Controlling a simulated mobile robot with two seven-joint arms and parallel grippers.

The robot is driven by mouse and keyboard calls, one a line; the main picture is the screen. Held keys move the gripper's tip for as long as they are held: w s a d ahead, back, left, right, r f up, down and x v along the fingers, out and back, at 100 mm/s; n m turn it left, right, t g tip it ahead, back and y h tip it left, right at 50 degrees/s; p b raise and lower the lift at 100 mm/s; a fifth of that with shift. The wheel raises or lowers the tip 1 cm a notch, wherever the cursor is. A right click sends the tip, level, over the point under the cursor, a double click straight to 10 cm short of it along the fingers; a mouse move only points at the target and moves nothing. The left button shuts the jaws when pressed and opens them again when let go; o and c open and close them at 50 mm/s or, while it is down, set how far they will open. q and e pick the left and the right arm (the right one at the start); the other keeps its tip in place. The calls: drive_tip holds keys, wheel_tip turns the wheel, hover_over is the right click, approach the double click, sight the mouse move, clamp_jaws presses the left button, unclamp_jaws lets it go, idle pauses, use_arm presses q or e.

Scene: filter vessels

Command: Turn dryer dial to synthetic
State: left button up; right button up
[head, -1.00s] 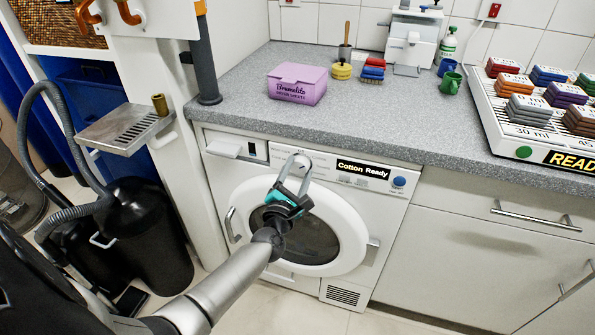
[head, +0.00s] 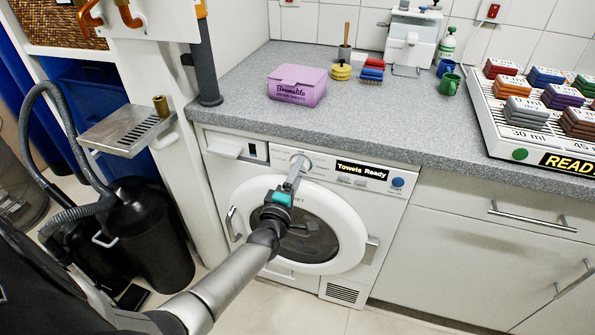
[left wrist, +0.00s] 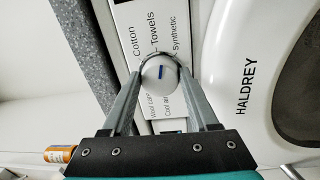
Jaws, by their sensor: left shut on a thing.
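The white dryer (head: 345,262) stands under the counter with its round door shut. Its dial (left wrist: 160,85) is round and white with a blue mark, in the left wrist view. The mark points toward the Towels label (left wrist: 158,30); the Synthetic label (left wrist: 174,36) is beside it on the right, the Cotton label (left wrist: 136,40) on the left. My left gripper (head: 299,161) is shut on the dial, one finger on each side. In the head view the gripper mostly hides the dial. The dryer's display (head: 361,171) reads "Towels Ready". My right gripper is not in view.
A blue round button (head: 398,182) is right of the display. On the grey counter (head: 235,85) above stand a purple box (head: 297,85), brushes and a green mug (head: 449,85). A black bin (head: 150,240) stands left of the dryer.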

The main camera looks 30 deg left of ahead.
use_arm(q)
drive_tip(key=shift+m+h+p, duration=0.3)
drive_tip(key=shift+m+p, duration=0.45)
drive_tip(key=shift+m, duration=2.25)
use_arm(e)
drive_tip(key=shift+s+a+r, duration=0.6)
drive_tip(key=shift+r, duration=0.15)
use_arm(q)
drive_tip(key=shift+f, duration=0.1)
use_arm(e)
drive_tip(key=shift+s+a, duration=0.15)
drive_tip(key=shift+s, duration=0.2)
use_arm(q)
drive_tip(key=o, duration=1.4)
drive_tip(key=shift+a, duration=0.1)
drive_tip(key=shift+c, duration=0.2)
drive_tip(key=shift+s, duration=0.15)
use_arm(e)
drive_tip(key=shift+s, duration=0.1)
